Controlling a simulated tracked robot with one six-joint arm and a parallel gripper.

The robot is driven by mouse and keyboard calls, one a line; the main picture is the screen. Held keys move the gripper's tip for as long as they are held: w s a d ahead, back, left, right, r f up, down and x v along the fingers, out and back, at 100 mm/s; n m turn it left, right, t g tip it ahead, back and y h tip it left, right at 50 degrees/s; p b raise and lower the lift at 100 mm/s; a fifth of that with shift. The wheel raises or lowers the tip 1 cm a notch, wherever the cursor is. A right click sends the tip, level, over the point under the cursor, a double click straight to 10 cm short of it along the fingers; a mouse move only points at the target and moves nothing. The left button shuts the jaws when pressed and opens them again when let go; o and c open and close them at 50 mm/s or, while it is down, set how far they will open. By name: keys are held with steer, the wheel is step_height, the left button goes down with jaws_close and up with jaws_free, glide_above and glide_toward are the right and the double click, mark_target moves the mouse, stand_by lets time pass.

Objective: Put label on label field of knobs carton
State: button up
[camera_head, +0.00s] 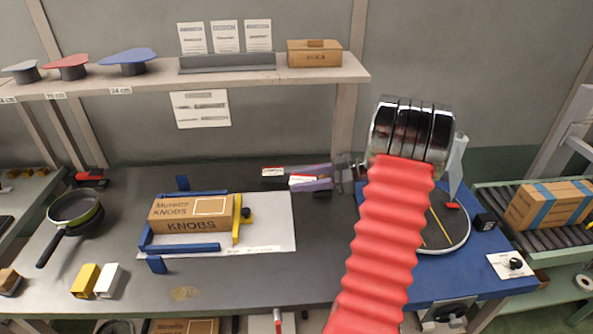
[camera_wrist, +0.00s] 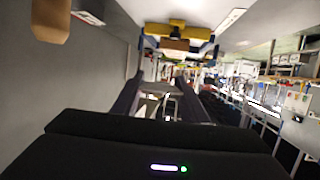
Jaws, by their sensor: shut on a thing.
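The knobs carton (camera_head: 191,226) lies flat in a blue stop frame on a white board. Its top bears the word KNOBS on the side and a pale outlined label field (camera_head: 213,206) at the right of the top. My gripper (camera_head: 285,178) reaches in from the right, above and to the right of the carton and apart from it. In the wrist view, a pale piece (camera_wrist: 152,96) shows between the dark fingers, and the carton lies beyond.
A yellow clamp (camera_head: 237,218) stands at the carton's right end. Blue stops (camera_head: 180,248) flank it in front and behind. A pan (camera_head: 74,210) lies left, yellow and white blocks (camera_head: 88,281) in front. A shelf (camera_head: 200,80) runs above the bench.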

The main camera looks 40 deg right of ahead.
glide_above(296, 169)
steer(key=f, duration=0.4)
steer(key=s+f, duration=0.1)
steer(key=f, duration=0.1)
steer(key=shift+f, duration=0.35)
stand_by(0.7)
steer(key=shift+f, duration=0.1)
step_height(296, 169, down, 4)
steer(key=shift+f, duration=0.1)
steer(key=shift+w+d, duration=0.15)
steer(key=shift+w, duration=0.05)
steer(key=shift+f, duration=0.25)
steer(key=o, duration=1)
steer(key=shift+s, duration=0.1)
